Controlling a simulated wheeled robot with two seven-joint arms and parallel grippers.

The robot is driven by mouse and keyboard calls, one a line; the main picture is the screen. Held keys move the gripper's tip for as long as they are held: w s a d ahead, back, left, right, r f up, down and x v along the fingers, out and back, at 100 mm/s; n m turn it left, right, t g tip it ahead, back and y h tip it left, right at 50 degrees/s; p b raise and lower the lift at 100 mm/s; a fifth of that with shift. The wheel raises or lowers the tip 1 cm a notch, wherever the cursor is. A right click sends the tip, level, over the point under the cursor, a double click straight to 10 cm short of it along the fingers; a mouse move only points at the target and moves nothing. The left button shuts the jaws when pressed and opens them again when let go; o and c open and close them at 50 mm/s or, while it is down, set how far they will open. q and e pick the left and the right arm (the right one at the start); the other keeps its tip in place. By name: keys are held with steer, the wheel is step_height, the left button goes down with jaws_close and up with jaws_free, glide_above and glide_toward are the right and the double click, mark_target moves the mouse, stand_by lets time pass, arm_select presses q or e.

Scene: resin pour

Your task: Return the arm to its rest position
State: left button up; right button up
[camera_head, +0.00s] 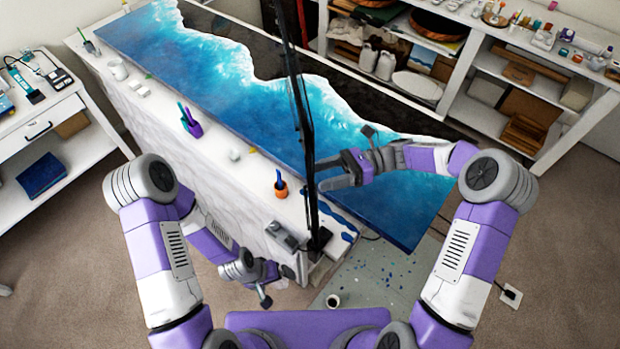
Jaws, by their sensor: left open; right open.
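My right gripper (322,174) is open with nothing between its fingers. It appears over the near end of the blue, white and black resin panel (225,85), beside a thin black upright pole (306,120). Its height above the panel is hard to tell. My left gripper (281,286) is open and empty. It appears low, beside the near end of the white marbled bench (165,135). My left arm's elbow covers part of the bench side.
On the bench edge are a purple holder (191,127), an orange cup (281,190) and a grey device (281,235). A speckled mat (375,272) with a small cup (333,301) lies on the floor. A white desk (70,140) stands left and loaded shelves (480,60) stand behind.

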arm_select(q)
steer(key=shift+f, duration=0.15)
arm_select(e)
steer(key=shift+v, duration=1)
steer(key=shift+s, duration=0.1)
